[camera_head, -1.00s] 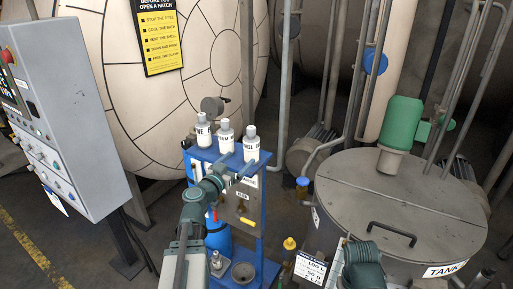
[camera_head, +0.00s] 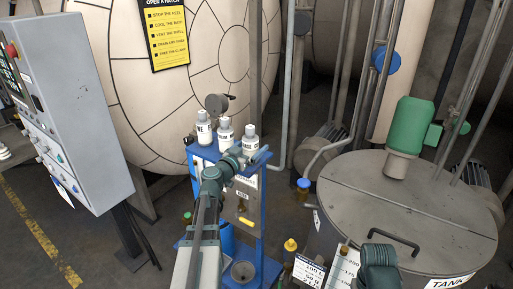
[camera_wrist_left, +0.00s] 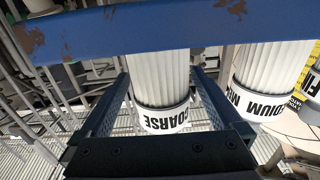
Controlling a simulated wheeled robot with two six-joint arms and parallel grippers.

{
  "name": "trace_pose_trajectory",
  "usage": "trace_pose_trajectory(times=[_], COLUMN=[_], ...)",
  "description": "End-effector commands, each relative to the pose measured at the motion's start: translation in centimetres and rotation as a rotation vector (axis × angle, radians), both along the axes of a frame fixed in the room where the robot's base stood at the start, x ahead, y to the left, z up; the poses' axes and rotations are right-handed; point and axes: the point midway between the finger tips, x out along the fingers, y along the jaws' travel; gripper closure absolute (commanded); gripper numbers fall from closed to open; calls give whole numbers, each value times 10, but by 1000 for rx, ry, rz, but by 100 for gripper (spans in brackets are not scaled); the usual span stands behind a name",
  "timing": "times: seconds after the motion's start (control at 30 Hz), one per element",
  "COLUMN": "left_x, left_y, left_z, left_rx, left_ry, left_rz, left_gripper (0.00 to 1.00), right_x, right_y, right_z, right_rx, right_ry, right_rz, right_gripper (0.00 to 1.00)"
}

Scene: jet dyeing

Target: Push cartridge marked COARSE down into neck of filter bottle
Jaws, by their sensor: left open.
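The COARSE cartridge (camera_head: 251,139) is the rightmost of three white, grey-capped cartridges at the top of the blue stand. In the left wrist view the white ribbed COARSE cartridge (camera_wrist_left: 160,85) is between the two fingers of my left gripper (camera_wrist_left: 160,95), which is open around it. In the head view my left gripper (camera_head: 248,160) is just below and in front of that cartridge. The MEDIUM cartridge (camera_head: 225,134) is beside it, and FINE (camera_head: 204,131) is at the far left. I cannot tell which object is the filter bottle. My right gripper is out of view.
The blue stand's upright (camera_head: 263,215) is right of my left arm. A blue container (camera_head: 226,240) and a grey ring-shaped cup (camera_head: 243,271) are low on it. A lidded tank (camera_head: 400,210) stands right; a grey control panel (camera_head: 90,130) stands left.

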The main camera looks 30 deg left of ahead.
Motion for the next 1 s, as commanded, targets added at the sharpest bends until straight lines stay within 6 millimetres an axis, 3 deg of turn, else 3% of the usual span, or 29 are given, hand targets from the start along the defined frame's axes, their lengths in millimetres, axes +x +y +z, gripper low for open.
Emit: trace_pose_trajectory(times=[0.13,0.63,1.0], left_x=[-1,-1,-1], left_y=[0,0,-1], left_z=[0,0,2], left_rx=[0,0,0], left_ry=[0,0,0], left_rz=[1,0,0], left_gripper=[2,91,91], right_x=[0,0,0], right_y=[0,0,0], right_z=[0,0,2], right_rx=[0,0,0], right_ry=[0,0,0], right_rz=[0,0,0], right_gripper=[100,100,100])
